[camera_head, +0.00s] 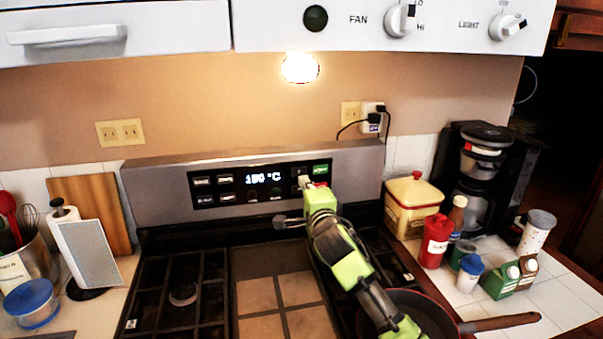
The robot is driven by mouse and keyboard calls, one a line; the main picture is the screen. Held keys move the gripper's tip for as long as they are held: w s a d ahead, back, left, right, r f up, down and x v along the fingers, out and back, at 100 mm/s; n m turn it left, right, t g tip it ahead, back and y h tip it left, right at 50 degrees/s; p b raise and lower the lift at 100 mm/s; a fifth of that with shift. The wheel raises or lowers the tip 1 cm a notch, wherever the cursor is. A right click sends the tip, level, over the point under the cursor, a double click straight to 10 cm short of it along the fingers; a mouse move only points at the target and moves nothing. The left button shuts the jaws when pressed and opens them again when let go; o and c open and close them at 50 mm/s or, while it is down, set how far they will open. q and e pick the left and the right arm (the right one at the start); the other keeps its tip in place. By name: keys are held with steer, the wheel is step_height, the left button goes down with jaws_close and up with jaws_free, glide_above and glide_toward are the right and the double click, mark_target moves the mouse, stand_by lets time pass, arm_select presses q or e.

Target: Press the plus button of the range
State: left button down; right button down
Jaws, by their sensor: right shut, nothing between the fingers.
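The range (155,192) has a steel back panel with a black control strip. Its lit display (263,178) appears to read about 150 °C. Small buttons (225,179) sit left of the display, and a green button (320,169) sits at the strip's right end. My right gripper (305,183) is shut and empty, with its tip at the right part of the strip, just left of and below the green button. The tip covers part of the buttons there. I cannot tell whether it touches the panel. The plus button is not clearly readable. My left gripper is not in view.
A pan (425,312) with a brown handle sits on the right burners below my right arm. A yellow canister (412,205), a red jar (434,240) and a coffee maker (480,175) stand on the right counter. A paper towel holder (85,255) stands left. The hood (270,25) hangs above.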

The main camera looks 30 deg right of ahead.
mark_target(299, 172)
steer(key=shift+p+x, duration=0.6)
steer(key=shift+x, duration=1.6)
